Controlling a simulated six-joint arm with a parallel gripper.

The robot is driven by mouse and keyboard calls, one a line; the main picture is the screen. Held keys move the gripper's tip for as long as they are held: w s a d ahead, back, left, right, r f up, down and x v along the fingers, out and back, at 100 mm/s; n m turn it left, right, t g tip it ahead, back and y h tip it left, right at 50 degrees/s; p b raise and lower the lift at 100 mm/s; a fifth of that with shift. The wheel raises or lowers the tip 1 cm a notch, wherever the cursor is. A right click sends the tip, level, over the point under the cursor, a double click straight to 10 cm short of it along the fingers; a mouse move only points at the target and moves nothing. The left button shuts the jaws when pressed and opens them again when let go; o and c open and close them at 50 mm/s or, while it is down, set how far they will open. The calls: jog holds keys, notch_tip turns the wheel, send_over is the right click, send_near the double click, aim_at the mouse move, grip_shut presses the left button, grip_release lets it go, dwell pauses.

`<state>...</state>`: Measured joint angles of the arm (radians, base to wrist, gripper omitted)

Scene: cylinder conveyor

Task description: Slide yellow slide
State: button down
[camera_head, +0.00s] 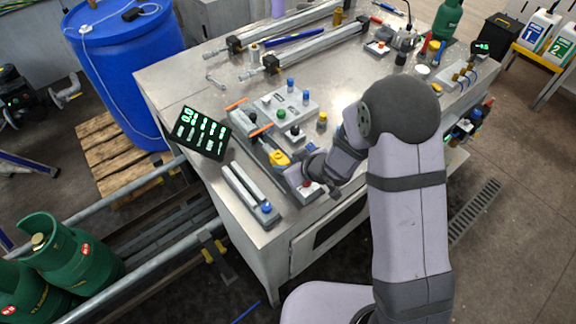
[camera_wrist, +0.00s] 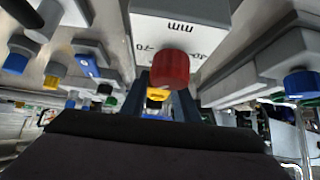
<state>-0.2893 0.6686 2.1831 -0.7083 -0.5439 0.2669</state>
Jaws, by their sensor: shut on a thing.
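The yellow slide (camera_head: 280,158) sits on a grey track near the front left of the metal workbench. My gripper (camera_head: 296,168) reaches down beside it from the right, and the arm partly hides the fingers in the head view. In the wrist view, a small yellow part of the slide (camera_wrist: 157,94) shows between the two dark fingers, and my gripper (camera_wrist: 162,108) is shut on it. A red knob (camera_wrist: 170,68) stands in front of it, on a grey block with a printed mm scale (camera_wrist: 180,25), and partly hides the yellow part.
A rail with a blue knob (camera_head: 266,207) lies at the bench's front left. A black display panel (camera_head: 201,133) stands left of the track. A grey plate with blue knobs (camera_head: 288,106), a green knob (camera_head: 281,115) and a yellow knob (camera_head: 322,120) are behind the gripper.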

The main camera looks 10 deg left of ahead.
aim_at(280, 158)
jog(key=shift+w+a+r, duration=0.15)
jog(key=shift+w+a, duration=0.9)
jog(key=c, duration=1.6)
grip_release()
jog(key=shift+o, duration=1.2)
jog(key=shift+w+a, duration=0.1)
jog(key=shift+v, duration=3.65)
